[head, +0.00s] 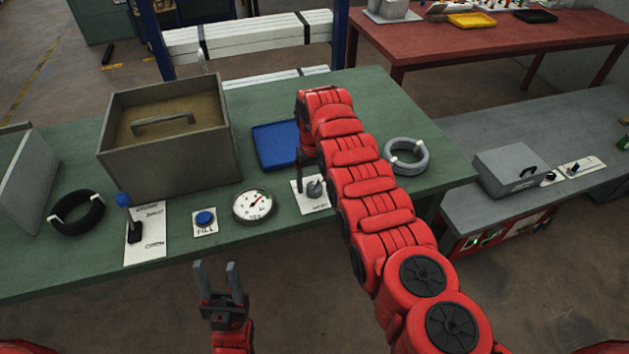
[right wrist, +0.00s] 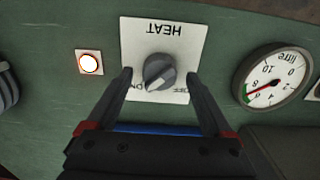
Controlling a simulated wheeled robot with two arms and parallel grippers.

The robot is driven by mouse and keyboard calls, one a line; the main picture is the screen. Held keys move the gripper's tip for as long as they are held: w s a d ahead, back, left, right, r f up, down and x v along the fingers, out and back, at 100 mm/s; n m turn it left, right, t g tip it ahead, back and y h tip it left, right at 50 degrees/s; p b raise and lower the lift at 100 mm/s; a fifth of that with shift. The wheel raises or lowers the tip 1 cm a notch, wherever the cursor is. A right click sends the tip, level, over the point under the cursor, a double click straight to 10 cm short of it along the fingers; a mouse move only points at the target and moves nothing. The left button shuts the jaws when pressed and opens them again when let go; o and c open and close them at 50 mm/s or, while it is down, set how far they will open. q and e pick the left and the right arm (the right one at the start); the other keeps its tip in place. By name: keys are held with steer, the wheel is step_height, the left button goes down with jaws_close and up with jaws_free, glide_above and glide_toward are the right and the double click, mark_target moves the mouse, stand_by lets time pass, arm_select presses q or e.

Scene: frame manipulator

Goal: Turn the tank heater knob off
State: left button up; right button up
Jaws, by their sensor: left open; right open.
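The heater knob (right wrist: 158,72) is grey and round with a raised grip, on a white plate (right wrist: 188,42) marked HEAT. ON and OFF labels, upside down, show near the fingers. In the head view the knob (head: 314,189) stands on the green bench, partly beside my right arm. My right gripper (right wrist: 160,76) is open, its fingertips on either side of the knob with gaps; it also shows in the head view (head: 303,180). My left gripper (head: 217,270) is open and empty in front of the bench.
A round litre gauge (head: 253,205), a blue FILL button (head: 205,218) and a blue-tipped lever (head: 130,220) sit to the left. A lit indicator (right wrist: 90,63) is beside the plate. A blue tray (head: 272,147) and grey tank (head: 168,150) stand behind.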

steer(key=shift+f, duration=0.5)
jaws_close()
